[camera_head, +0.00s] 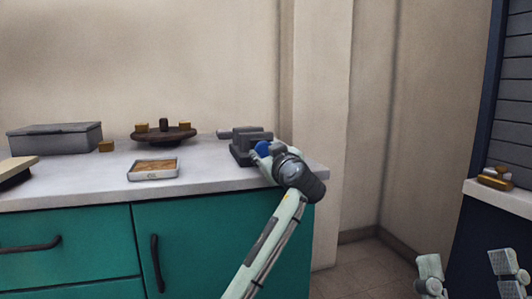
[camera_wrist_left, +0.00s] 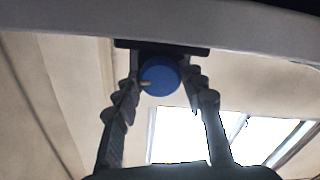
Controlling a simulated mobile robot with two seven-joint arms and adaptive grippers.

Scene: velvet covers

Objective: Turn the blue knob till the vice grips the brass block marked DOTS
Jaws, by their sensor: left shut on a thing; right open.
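A grey vice (camera_head: 243,143) stands near the right end of the worktop, with its blue knob (camera_head: 263,148) facing my arm. My left gripper (camera_head: 266,153) is shut on the blue knob, partly covering it in the head view. In the left wrist view the blue knob (camera_wrist_left: 160,76) sits between the two fingers, with a small pale mark at its lower left. No marking DOTS is readable, and I cannot tell whether a block is between the jaws. My right gripper (camera_head: 468,272) is open and empty at the bottom right, away from the worktop.
A dark round stand (camera_head: 163,137) carries small brass-coloured blocks; another block (camera_head: 106,146) lies beside a grey lidded box (camera_head: 55,138). A shallow tray (camera_head: 153,170) lies at the front. A brass object (camera_head: 495,179) sits on the right-hand counter (camera_head: 500,194).

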